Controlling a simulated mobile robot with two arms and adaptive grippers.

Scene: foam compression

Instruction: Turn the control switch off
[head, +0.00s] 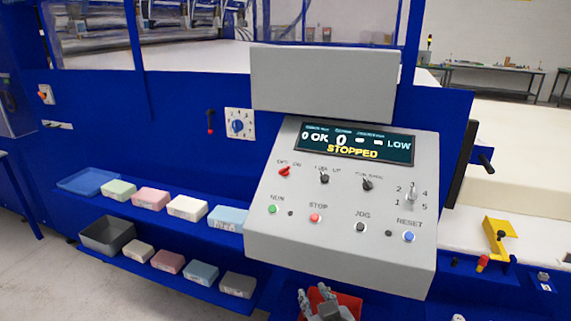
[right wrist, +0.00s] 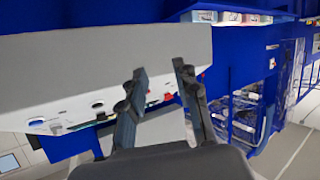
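The grey control console (head: 262,233) stands in the middle of the head view, and its display (head: 355,144) reads "STOPPED". A red rotary switch (head: 284,171) sits at the upper left of its panel under a small, blurred OFF/ON label; I cannot tell its setting for sure. My right gripper (head: 322,298) is at the bottom edge of the head view, below the console's front edge and apart from the switch. In the right wrist view its two dark fingers (right wrist: 161,71) are spread with nothing between them. The console's pale underside or side (right wrist: 100,75) fills the left. My left gripper is not in view.
Other black switches (head: 324,178), a green button (head: 272,209), red stop button (head: 314,218) and blue reset button (head: 408,237) share the panel. Shelves (head: 140,212) with several foam blocks stand left. A red bin (head: 350,303) lies behind my right gripper. A yellow bracket (head: 497,243) is at right.

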